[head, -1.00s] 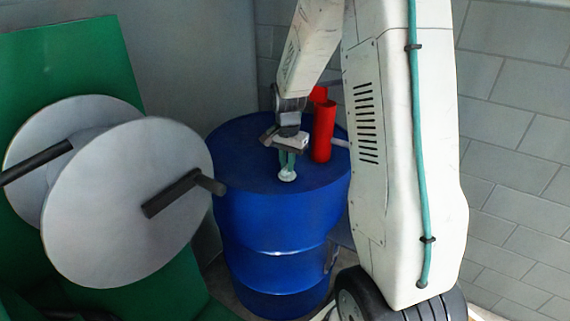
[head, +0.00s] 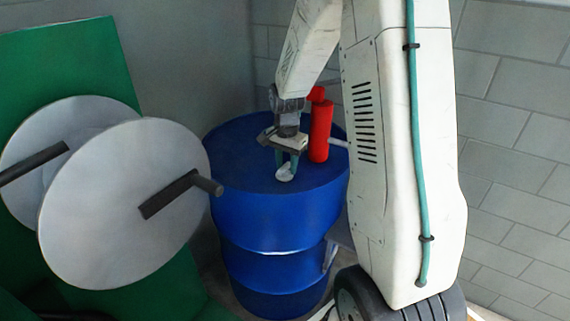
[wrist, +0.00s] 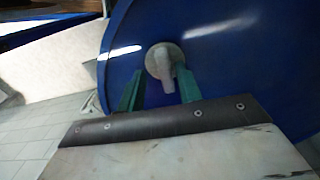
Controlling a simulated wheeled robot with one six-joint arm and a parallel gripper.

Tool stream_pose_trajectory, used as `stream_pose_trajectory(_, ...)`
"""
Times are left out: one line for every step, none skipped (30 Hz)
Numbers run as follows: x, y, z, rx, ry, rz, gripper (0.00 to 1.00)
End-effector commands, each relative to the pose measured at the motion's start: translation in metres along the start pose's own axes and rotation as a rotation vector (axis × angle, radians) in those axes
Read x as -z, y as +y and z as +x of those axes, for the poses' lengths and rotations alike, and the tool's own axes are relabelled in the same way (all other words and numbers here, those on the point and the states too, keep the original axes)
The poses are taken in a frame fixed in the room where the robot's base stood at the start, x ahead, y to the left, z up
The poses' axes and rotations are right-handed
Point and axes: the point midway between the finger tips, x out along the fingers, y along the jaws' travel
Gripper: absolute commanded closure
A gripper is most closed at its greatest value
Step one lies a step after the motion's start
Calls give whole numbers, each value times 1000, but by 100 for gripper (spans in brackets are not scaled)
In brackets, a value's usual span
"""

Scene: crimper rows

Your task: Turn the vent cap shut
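The vent cap (head: 285,174) is a small pale grey disc with a raised bar, on top of the blue drum (head: 275,222) near its front edge. The cap also shows in the wrist view (wrist: 158,58), its bar pointing down toward my gripper. My gripper (head: 286,166) is above the cap with its teal fingers apart. In the wrist view, the open fingers (wrist: 161,76) stand on either side of the bar with a visible gap to each side. Nothing is held.
A red cylinder (head: 319,135) stands on the drum close behind my gripper, to the right. Two large grey discs with dark bars (head: 120,220) stand at the left before a green panel (head: 75,65). A grey block wall (head: 510,120) is at the right.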

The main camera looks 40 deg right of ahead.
Motion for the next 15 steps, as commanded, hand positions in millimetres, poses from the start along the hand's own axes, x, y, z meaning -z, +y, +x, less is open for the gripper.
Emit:
stream_pose_trajectory(-1, -1, 0, 2, 1, -2, 65)
stream_pose_trajectory(-1, -2, -1, 2, 1, -2, 65)
stream_pose_trajectory(-1, -2, -1, 3, 2, -2, 65)
stream_pose_trajectory(-1, -2, -2, 4, 2, -3, 65)
stream_pose_trajectory(-1, -3, -4, 4, 3, -3, 65)
stream_pose_trajectory(-2, -3, -8, 5, 3, -4, 65)
stream_pose_trajectory(-2, -3, -11, 6, 4, -4, 65)
stream_pose_trajectory(-2, -4, -15, 7, 4, -5, 65)
stream_pose_trajectory(-2, -3, -22, 7, 5, -5, 65)
stream_pose_trajectory(-2, -3, -27, 7, 5, -5, 65)
stream_pose_trajectory(-2, -3, -33, 7, 5, -5, 65)
stream_pose_trajectory(-2, -2, -40, 6, 4, -4, 65)
stream_pose_trajectory(-2, -2, -45, 6, 5, -4, 65)
stream_pose_trajectory(-2, -1, -50, 5, 4, -4, 65)
stream_pose_trajectory(-2, -1, -56, 5, 4, -3, 65)
